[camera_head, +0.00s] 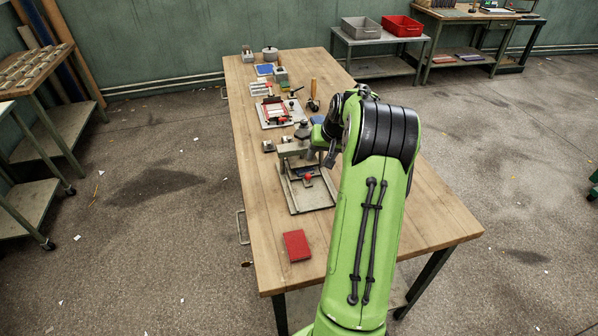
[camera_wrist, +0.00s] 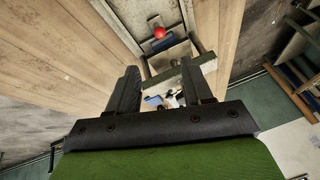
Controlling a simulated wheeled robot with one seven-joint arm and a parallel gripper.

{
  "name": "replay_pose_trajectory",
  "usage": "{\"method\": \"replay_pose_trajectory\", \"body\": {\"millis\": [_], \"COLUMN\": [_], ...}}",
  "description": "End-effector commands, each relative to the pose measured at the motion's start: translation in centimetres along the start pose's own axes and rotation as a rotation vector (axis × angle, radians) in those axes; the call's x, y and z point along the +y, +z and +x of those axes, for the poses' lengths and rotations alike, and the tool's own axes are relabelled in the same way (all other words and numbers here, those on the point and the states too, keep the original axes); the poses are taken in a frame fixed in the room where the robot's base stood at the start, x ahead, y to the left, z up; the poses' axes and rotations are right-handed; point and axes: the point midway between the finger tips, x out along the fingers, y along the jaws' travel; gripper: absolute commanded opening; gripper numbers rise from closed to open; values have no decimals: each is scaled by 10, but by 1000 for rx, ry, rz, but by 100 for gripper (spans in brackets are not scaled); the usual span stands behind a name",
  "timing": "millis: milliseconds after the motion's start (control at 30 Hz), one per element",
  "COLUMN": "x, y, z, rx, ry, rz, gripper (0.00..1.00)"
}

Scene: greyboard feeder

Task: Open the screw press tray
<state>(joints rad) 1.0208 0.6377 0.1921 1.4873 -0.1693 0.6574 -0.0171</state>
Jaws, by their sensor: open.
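The screw press (camera_head: 297,150) is a grey metal frame standing on the wooden table. Its tray (camera_head: 323,196) lies low at the front of the press and carries a small red knob (camera_head: 308,177). In the wrist view the red knob (camera_wrist: 159,32) shows beyond the fingers, with part of the tray (camera_wrist: 133,19) around it. My gripper (camera_wrist: 160,76) is open, with nothing between its dark fingers. In the head view it is beside the press, partly hidden by my arm. The knob is apart from the fingers.
A red book-like block (camera_head: 297,245) lies on the near part of the wooden table (camera_head: 272,212). Behind the press are a board with red parts (camera_head: 275,111) and a wooden-handled roller (camera_head: 313,95). The table front left of the press is mostly clear.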

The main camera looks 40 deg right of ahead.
Motion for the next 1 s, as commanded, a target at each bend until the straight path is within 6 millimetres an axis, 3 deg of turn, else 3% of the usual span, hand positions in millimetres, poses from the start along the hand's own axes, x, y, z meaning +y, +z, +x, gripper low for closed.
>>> {"method": "replay_pose_trajectory", "body": {"millis": [300, 500, 667, 900, 1000], "x": [-1, -1, -2, -1, -1], "y": [2, 2, 1, 1, 1], "z": [82, 126, 140, 142, 142], "rx": [-5, -4, -2, -2, -2], "ry": [-2, -1, -1, 0, 0], "rz": [-2, -1, -2, -2, -2], "gripper": [50, 50, 50, 50, 38]}}
